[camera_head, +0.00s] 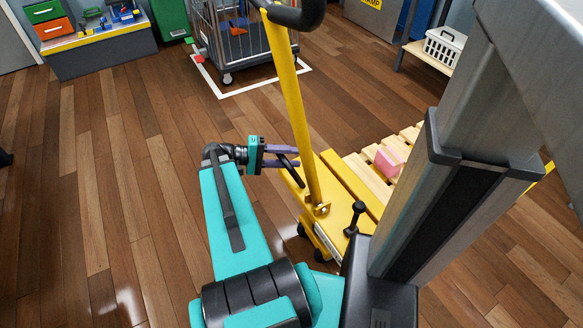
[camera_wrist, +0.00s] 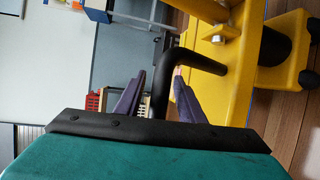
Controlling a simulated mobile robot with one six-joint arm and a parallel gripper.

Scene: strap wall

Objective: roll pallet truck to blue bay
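The yellow pallet truck (camera_head: 337,200) stands on the wood floor beside my arm, with its tall yellow tiller (camera_head: 290,100) topped by a black grip. A bent black bar (camera_head: 288,170) sticks out from its near left side; it also shows in the wrist view (camera_wrist: 190,58). My gripper (camera_head: 281,156) is at this bar. In the wrist view its two purple fingers (camera_wrist: 158,80) stand on either side of the bar, apart, with gaps showing. A wooden pallet (camera_head: 372,172) carrying a pink box (camera_head: 388,162) lies behind the truck. I cannot make out a blue bay.
A wire cage trolley (camera_head: 230,45) stands in a white floor outline (camera_head: 262,82) at the back. A workbench (camera_head: 100,45) is at the back left, a shelf with a white basket (camera_head: 443,47) at the right. The floor on the left is clear.

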